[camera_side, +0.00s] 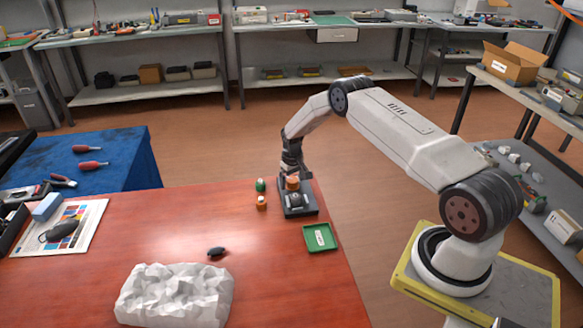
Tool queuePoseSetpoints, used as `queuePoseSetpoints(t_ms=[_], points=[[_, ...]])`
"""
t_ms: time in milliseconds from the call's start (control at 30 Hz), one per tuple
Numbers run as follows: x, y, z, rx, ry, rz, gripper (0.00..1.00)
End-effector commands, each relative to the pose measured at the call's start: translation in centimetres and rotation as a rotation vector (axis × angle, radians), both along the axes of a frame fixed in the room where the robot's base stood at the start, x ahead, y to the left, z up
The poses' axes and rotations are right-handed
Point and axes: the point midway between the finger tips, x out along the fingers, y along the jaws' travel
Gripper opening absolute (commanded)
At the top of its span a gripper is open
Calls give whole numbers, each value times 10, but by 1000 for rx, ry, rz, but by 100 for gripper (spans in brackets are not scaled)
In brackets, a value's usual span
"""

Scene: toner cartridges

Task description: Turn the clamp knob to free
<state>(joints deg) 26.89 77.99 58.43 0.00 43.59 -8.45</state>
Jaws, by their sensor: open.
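The clamp knob (295,199) looks like a small dark and metal-grey piece on the front part of a dark fixture (302,212) near the table's far right corner. An orange cylindrical part (292,183) stands on the same fixture, behind the knob. My gripper (293,174) points down at the far end of the fixture, at the orange part. It is open, but its fingertips are small and partly hidden, so I cannot tell whether they touch anything. The knob's turn position is too small to read.
A green tray (320,238) with a white label lies near the right table edge. A green-capped bottle (260,185) and an orange-and-white one (261,203) stand left of the fixture. A black object (217,252) and crumpled white block (175,295) lie nearer. The red table's middle is clear.

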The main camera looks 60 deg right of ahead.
Motion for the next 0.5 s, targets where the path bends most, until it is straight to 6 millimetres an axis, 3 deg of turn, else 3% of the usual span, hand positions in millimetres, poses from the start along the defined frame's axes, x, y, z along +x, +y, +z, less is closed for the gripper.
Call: queuePoseSetpoints(t_ms=[267,500], points=[[1,0,16,0,-1,0,96],[0,0,43,-1,-2,0,96]])
